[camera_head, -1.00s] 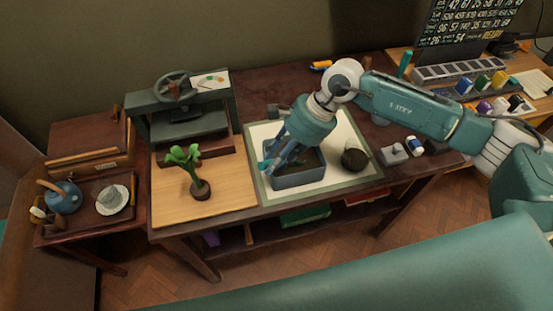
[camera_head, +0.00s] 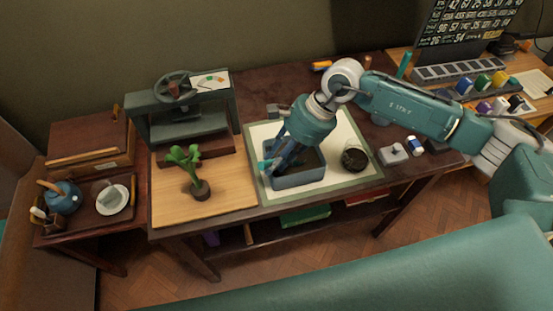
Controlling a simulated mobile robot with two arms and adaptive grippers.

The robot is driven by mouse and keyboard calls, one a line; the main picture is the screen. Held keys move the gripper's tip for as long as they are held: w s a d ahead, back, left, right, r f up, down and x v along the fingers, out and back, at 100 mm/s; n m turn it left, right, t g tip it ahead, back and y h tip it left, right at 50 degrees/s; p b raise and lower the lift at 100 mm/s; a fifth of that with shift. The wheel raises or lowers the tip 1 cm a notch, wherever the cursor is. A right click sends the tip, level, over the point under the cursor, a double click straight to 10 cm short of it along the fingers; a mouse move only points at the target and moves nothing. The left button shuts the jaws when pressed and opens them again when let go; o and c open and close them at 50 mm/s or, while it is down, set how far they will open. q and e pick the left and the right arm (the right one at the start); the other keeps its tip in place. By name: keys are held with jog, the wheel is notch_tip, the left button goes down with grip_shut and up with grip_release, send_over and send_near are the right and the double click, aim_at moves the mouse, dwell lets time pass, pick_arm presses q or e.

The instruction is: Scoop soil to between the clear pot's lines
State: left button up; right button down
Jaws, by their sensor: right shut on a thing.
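The clear pot (camera_head: 354,158) stands on the pale mat to the right of the tub, with dark contents showing; its lines are too small to make out. A grey-blue rectangular tub (camera_head: 301,182) sits on the mat. My right gripper (camera_head: 273,164) reaches down over the tub's left part. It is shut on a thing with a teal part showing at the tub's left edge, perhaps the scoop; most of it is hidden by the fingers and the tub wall. The soil inside the tub is dark and mostly hidden by the gripper. My left gripper is not in view.
A small grey device (camera_head: 393,154) and a blue-white bottle (camera_head: 415,146) lie right of the mat.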

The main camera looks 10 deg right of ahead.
jog(key=shift+r+p, duration=1.5)
jog(key=shift+r, duration=2.35)
jog(key=shift+w, duration=0.1)
